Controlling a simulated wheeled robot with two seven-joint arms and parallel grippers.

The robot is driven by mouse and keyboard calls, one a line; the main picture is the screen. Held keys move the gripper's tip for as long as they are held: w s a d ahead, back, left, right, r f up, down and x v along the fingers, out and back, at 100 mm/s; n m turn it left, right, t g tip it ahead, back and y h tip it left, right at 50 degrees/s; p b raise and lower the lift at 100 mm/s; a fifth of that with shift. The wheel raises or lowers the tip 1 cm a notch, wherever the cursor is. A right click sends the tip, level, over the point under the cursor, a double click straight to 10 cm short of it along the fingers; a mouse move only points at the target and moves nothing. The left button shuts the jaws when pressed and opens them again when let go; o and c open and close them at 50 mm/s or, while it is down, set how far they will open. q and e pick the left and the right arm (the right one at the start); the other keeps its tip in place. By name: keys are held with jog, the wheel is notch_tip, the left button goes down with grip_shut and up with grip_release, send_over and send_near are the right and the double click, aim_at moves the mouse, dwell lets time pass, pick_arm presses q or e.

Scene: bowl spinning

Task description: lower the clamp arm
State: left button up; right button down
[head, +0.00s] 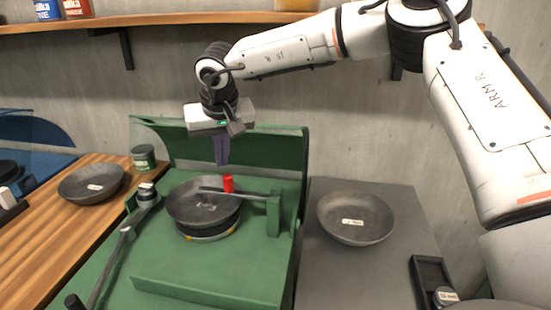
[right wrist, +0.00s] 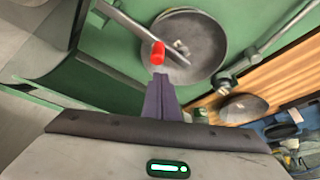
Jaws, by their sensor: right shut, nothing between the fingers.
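The clamp arm (head: 240,195) is a grey bar running from a green post (head: 273,212) on the right over a dark bowl (head: 192,208). A red knob (head: 228,183) stands up on the bar. The bowl sits on a round base on the green machine. I cannot tell whether the bar touches the bowl. My right gripper (head: 221,163) points down just above and left of the knob, its purple fingers shut and empty. In the right wrist view, the fingertips (right wrist: 160,77) are just below the red knob (right wrist: 158,53) in the picture. My left gripper is out of view.
A loose bowl (head: 355,218) rests on the grey surface at right. Another bowl (head: 91,184) and a green tin (head: 144,157) stand on the wooden counter. A lever (head: 112,260) lies along the machine's left. A raised green panel (head: 270,155) stands behind, under a wooden shelf (head: 170,19).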

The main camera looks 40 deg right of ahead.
jog(key=shift+r+p, duration=1.15)
jog(key=shift+r, duration=0.45)
notch_tip(320, 180, up, 9)
jog(key=shift+f, duration=0.15)
